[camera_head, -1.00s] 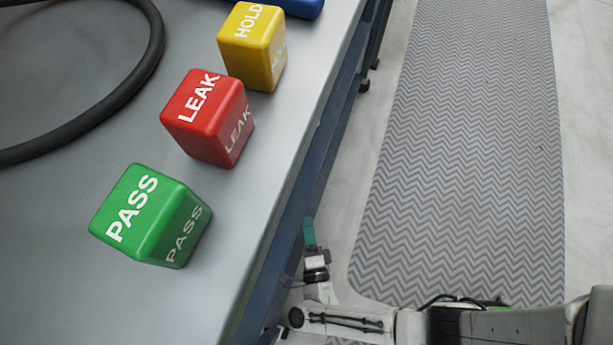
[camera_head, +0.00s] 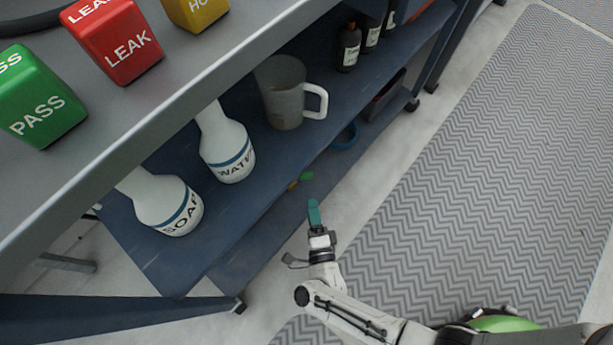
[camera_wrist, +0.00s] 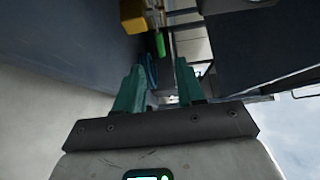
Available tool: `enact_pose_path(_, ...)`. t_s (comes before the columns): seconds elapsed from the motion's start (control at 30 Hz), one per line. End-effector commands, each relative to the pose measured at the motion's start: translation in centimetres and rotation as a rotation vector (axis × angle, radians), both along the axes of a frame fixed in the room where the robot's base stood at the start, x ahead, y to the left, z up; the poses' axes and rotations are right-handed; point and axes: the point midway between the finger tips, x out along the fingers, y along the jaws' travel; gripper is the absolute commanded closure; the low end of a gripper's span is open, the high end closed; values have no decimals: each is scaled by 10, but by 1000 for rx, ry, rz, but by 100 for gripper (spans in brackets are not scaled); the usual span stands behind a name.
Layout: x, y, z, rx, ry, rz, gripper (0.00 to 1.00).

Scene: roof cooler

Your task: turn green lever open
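My gripper (camera_head: 314,212) has teal fingers and is beside the cart's lower shelf in the head view. In the wrist view, my gripper (camera_wrist: 160,84) is open, with an empty gap between the two fingers. A small green piece (camera_wrist: 160,44) shows beyond the fingertips in the wrist view, apart from them. A small green piece (camera_head: 306,176) also lies by the lower shelf in the head view, close to a yellow bit (camera_head: 293,185). I cannot tell whether either green piece is the green lever; no lever is clearly identifiable.
The bench top (camera_head: 165,95) carries a green PASS block (camera_head: 38,100) and a red LEAK block (camera_head: 115,40). The shelf below holds a SOAP bottle (camera_head: 165,205), a WATER bottle (camera_head: 226,150), a pitcher (camera_head: 290,98) and dark bottles (camera_head: 349,48). The patterned mat (camera_head: 480,170) is clear.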

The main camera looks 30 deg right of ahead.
Motion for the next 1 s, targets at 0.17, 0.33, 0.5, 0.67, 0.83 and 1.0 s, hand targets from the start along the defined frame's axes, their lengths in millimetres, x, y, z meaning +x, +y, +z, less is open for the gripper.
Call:
enact_pose_path(0.17,20,-8,0,-1,-4,-1,62)
enact_pose_path(0.33,49,-19,-1,0,-4,-2,62)
enact_pose_path(0.5,76,-30,0,0,-4,-3,62)
enact_pose_path(0.67,92,-36,0,0,-2,-2,62)
enact_pose_path(0.83,99,-39,0,1,-1,-2,62)
enact_pose_path(1.0,99,-39,0,1,-1,-1,62)
